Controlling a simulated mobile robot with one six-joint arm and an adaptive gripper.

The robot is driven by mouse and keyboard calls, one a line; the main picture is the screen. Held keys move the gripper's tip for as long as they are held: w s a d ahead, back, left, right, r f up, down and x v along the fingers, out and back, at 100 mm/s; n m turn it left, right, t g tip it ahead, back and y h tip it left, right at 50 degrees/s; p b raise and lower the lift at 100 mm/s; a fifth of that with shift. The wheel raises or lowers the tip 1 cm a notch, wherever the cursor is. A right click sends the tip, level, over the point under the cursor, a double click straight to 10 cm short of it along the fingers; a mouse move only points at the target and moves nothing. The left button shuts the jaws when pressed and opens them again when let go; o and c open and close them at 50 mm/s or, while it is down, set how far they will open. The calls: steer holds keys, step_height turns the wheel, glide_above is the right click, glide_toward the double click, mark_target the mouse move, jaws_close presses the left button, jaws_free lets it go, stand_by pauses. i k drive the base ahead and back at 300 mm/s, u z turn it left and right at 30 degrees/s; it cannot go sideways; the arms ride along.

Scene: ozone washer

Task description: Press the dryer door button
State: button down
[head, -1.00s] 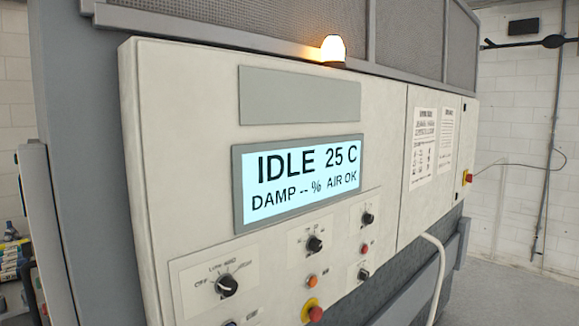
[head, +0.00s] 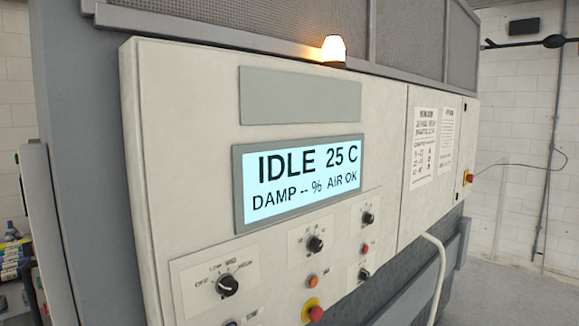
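The dryer's control panel (head: 185,140) fills the middle of the head view. Its display (head: 300,178) reads "IDLE 25 C" and "DAMP -- % AIR OK". Below it are a large knob (head: 227,286), an upper middle knob (head: 315,244), and two smaller knobs at the right. An orange button (head: 312,281), a small red button (head: 365,248) and a red mushroom button on a yellow base (head: 315,313) sit among them. A dark button (head: 231,324) is cut off by the bottom edge. I cannot tell which is the door button. My gripper is not in view.
A lit amber beacon (head: 333,49) stands on top of the panel. Notice sheets (head: 423,145) are on the right door, with a red and yellow switch (head: 469,178) at its side. A white hose (head: 437,270) runs down at right. Bare floor (head: 500,295) shows at the right.

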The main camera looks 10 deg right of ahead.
mark_target(313, 282)
steer(key=z, duration=0.05)
steer(key=k, duration=1.3)
steer(key=u, duration=0.4)
